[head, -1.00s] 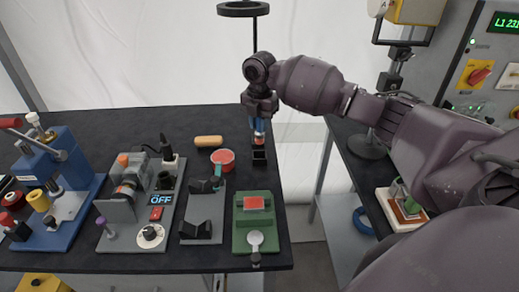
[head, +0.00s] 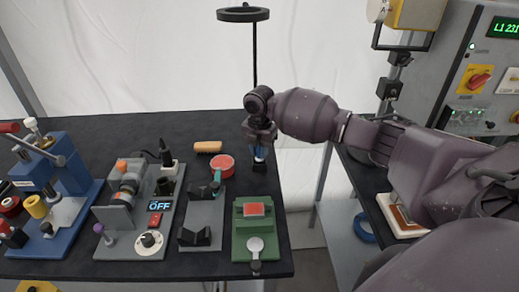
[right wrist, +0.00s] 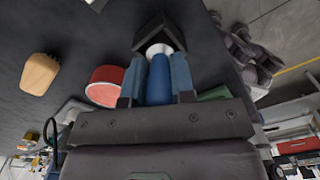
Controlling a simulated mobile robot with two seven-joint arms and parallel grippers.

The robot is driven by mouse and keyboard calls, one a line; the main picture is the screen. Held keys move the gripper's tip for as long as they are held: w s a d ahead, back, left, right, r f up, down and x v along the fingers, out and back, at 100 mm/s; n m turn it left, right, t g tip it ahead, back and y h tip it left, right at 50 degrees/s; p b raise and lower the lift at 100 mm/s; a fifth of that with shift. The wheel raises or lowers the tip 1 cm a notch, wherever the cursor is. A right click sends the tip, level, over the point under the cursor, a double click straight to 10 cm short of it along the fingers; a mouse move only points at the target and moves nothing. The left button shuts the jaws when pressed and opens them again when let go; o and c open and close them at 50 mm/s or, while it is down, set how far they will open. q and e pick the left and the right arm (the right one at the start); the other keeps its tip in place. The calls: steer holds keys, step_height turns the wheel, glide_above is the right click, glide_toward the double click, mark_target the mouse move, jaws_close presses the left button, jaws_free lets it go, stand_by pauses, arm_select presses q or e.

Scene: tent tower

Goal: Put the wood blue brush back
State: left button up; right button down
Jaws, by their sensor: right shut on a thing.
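The brush (right wrist: 160,82) has a blue handle and a pale collar. My right gripper (head: 259,147) is shut on its handle; in the right wrist view the handle stands between the two blue-grey fingers (right wrist: 157,82). The brush points down at a small black holder (head: 259,167) at the table's right back edge. The holder also shows in the right wrist view (right wrist: 152,28), and the pale collar is at its opening. The brush's lower end is hidden, apparently inside the holder. My left gripper is in neither view.
A red-topped round tin (head: 222,164) and a tan block (head: 208,147) lie just left of the holder. A green fixture (head: 255,236) and a grey stand (head: 202,228) are nearer. A black pole with a ring (head: 243,14) rises behind my gripper.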

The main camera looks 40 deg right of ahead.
steer(key=c, duration=1)
jaws_free()
steer(key=shift+f, duration=0.1)
steer(key=shift+o, duration=0.2)
step_height(320, 180, up, 12)
steer(key=shift+r+p, duration=0.2)
steer(key=shift+p, duration=0.25)
steer(key=shift+f, duration=0.1)
